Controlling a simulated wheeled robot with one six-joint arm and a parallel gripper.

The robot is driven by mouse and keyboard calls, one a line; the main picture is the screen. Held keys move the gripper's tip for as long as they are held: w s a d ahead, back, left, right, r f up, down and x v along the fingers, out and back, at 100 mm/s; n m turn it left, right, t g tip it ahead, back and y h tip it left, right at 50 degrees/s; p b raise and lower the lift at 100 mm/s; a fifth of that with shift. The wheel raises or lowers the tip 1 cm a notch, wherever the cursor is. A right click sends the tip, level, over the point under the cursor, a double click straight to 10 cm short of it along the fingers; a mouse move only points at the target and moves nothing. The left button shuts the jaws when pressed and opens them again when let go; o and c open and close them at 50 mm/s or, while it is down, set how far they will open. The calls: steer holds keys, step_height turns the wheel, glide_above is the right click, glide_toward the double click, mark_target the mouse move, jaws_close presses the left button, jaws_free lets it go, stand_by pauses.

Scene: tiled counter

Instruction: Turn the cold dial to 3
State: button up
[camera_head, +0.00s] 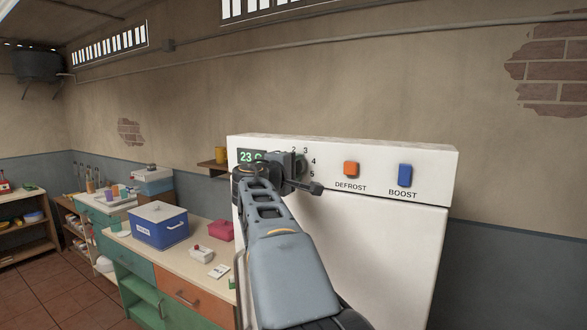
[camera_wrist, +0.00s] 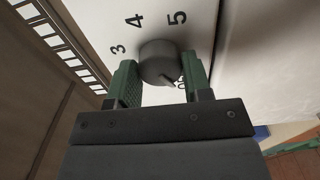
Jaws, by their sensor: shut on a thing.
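The cold dial (camera_wrist: 157,60) is a dark grey round knob on the white fridge panel (camera_head: 435,165). In the wrist view the numbers 3, 4 and 5 are printed around it. A thin mark on the dial appears to face the lower right, towards a label partly hidden by a finger. My gripper (camera_wrist: 161,77) has its green fingers on either side of the dial, shut on it.
An orange DEFROST switch (camera_head: 351,169) and a blue BOOST switch (camera_head: 405,175) sit right of the dial. A green-lit display (camera_head: 251,156) is left of it. A counter with a blue box (camera_head: 160,228) stands left of the fridge.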

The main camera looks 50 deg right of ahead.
steer(key=shift+c, duration=0.6)
steer(key=shift+f+b, duration=0.1)
steer(key=shift+b, duration=0.3)
steer(key=shift+m+b, duration=8.3)
steer(key=shift+m, duration=5.9)
